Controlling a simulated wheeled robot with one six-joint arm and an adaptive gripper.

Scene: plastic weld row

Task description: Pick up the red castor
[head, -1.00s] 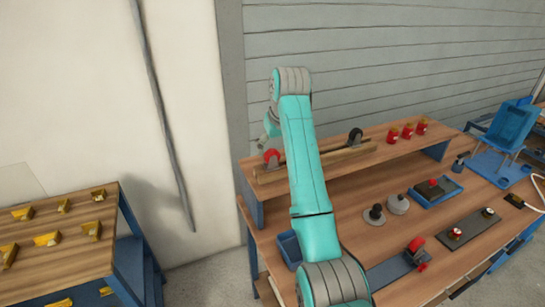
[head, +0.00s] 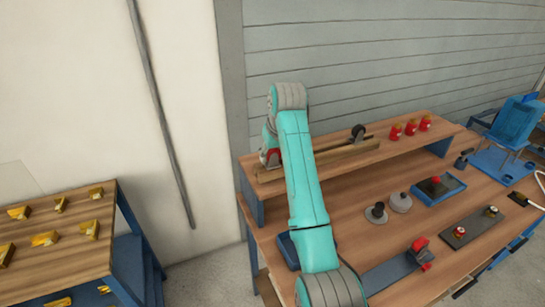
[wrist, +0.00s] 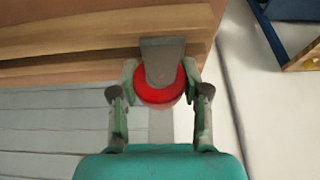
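The red castor (wrist: 160,90) has a round red wheel under a grey bracket (wrist: 162,58). In the wrist view it sits between the two fingers of my gripper (wrist: 160,80), one finger on each side, very close to the wheel. The fingers are apart; I see no clear grip on it. In the head view the red castor (head: 273,154) stands at the left end of the wooden rail on the raised shelf, partly hidden by my gripper (head: 269,148).
A dark-wheeled castor (head: 358,132) stands farther right on the rail (head: 335,156). Several red pieces (head: 411,128) stand on the shelf's right. A blue tray (head: 452,187) and a red item (head: 420,246) are on the bench below. Yellow parts lie on the left table (head: 60,235).

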